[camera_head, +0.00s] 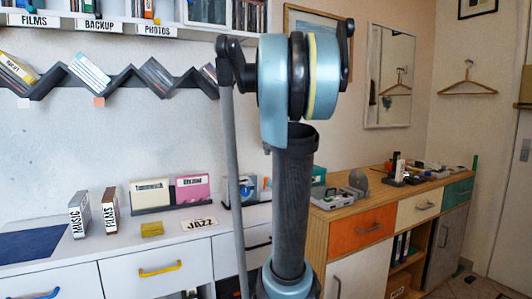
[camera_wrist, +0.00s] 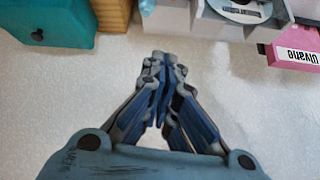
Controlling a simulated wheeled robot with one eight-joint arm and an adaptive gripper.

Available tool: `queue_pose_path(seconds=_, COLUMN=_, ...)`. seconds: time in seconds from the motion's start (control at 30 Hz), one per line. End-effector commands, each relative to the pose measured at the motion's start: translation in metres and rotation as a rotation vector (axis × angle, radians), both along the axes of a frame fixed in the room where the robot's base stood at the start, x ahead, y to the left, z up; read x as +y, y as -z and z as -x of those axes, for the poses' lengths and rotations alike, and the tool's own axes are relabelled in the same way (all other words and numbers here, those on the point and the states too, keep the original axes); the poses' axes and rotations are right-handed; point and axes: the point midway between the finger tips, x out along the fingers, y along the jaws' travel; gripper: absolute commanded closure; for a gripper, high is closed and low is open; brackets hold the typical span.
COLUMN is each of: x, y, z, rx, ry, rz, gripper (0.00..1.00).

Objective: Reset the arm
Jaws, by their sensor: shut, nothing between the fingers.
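My gripper (camera_wrist: 164,60) is shut and empty in the wrist view. Its fingertips meet above a pale, bare surface. A teal box (camera_wrist: 52,22) is at the upper left of that view. A grey holder with a disc (camera_wrist: 240,10) is at the top, and a pink case (camera_wrist: 288,50) is at the upper right. In the head view my arm stands in the middle and hides part of the wall and counter. My gripper cannot be made out there.
In the head view a white counter (camera_head: 120,255) bears two upright cases, MUSIC (camera_head: 79,215) and FILMS (camera_head: 109,211), a yellow block (camera_head: 152,229) and a JAZZ label (camera_head: 199,223). A zigzag shelf (camera_head: 125,77) hangs above. A wooden cabinet (camera_head: 318,232) stands at right.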

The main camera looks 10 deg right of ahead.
Motion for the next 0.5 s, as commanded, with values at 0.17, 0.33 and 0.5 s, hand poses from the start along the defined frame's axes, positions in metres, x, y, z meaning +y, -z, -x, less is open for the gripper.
queue_pose_path(seconds=0.17, x=0.000, y=0.000, z=0.000, rx=0.000, ry=0.000, rz=0.000, gripper=1.00)
queue_pose_path(seconds=0.33, x=0.009, y=0.012, z=0.015, rx=0.019, ry=-0.004, rz=-0.001, gripper=1.00)
queue_pose_path(seconds=0.5, x=0.037, y=0.053, z=0.065, rx=0.086, ry=-0.012, rz=-0.006, gripper=1.00)
